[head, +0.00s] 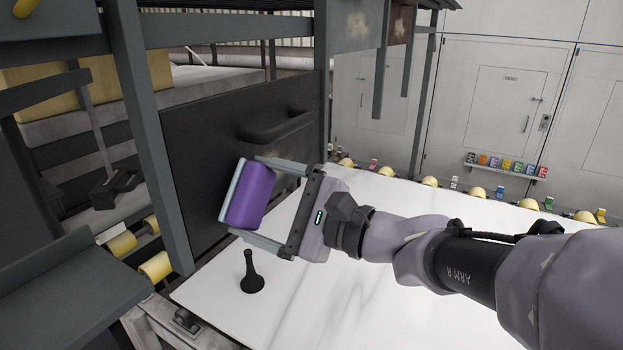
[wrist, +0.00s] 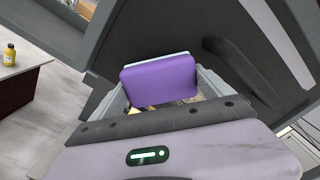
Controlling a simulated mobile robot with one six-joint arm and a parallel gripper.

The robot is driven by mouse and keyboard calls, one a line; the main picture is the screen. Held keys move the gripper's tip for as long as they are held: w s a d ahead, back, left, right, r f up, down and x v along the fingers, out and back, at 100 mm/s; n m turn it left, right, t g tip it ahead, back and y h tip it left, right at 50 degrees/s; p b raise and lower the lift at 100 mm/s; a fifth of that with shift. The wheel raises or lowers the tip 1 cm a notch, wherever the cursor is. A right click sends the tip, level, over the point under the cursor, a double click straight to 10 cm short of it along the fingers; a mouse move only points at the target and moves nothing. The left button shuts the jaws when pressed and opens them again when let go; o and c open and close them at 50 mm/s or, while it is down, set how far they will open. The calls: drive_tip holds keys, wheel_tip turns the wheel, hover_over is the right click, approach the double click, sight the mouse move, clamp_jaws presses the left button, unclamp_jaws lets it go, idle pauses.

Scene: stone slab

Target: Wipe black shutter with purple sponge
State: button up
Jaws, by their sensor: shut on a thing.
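The black shutter (head: 205,135) is a dark upright panel with a raised handle (head: 275,128), left of centre in the head view. It also fills the upper part of the wrist view (wrist: 160,30). The purple sponge (head: 247,197) has a pale grey-blue backing layer. My gripper (head: 262,200) is shut on the sponge, a finger at each end, in front of the shutter's lower right part. In the wrist view the sponge (wrist: 158,82) sits between the fingers, with its pale edge toward the shutter. I cannot tell whether it touches the panel.
A white stone slab (head: 330,290) lies below my arm, with a small black cone-shaped object (head: 251,275) standing on it. Grey frame posts (head: 150,140) border the shutter. Yellow rollers line the slab's far edge. A yellow bottle (wrist: 10,54) stands left in the wrist view.

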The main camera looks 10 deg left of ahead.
drive_tip(key=shift+w+a, duration=0.2)
drive_tip(key=shift+a, duration=0.3)
